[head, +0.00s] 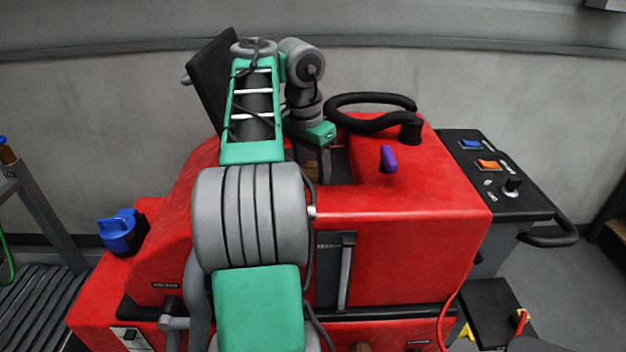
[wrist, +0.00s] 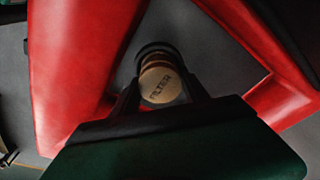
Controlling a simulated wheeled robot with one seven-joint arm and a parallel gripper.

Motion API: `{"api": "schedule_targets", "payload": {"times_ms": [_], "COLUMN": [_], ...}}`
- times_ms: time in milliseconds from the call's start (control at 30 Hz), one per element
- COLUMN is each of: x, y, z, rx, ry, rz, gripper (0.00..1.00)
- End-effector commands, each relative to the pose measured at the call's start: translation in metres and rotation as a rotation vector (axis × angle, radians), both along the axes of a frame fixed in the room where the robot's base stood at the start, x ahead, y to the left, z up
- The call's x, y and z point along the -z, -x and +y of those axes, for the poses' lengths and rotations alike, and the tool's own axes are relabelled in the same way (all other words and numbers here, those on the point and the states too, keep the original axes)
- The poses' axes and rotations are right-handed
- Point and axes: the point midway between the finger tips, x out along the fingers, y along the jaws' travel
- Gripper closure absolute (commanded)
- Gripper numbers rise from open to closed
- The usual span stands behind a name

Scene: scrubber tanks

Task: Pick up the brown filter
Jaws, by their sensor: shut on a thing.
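The brown filter (wrist: 160,83) shows in the wrist view as a round tan cap marked "FILTER", with darker brown rings and a black ring beyond it. My gripper (wrist: 161,93) has a dark finger on each side of the filter and is shut on it. In the head view my gripper reaches down into the recess of the red scrubber, and a small tan part of the filter (head: 312,169) shows there, mostly hidden by my arm. I cannot tell whether the filter is still seated or lifted.
The red scrubber body (head: 400,210) walls the recess closely on both sides. A black hose (head: 370,102) and a purple tab (head: 388,159) are on its top. A control panel (head: 495,172) is at right, and a blue cap (head: 122,232) at left.

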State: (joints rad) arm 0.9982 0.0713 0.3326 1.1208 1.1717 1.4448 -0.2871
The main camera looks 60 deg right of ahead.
Motion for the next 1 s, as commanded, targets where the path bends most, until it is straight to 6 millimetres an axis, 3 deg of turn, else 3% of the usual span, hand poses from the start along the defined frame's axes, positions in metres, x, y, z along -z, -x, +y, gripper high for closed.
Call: {"api": "schedule_targets", "payload": {"times_ms": [433,767,967,1000], "x": [0.000,-0.008,-0.044,-0.051], "y": [0.000,0.000,0.000,0.001], "z": [0.000,0.000,0.000,0.009], "rx": [0.000,0.000,0.000,-0.001], "ry": [0.000,0.001,0.001,0.002], "rz": [0.000,-0.001,-0.001,-0.001], "gripper": [1.00,1.00,1.00,1.00]}}
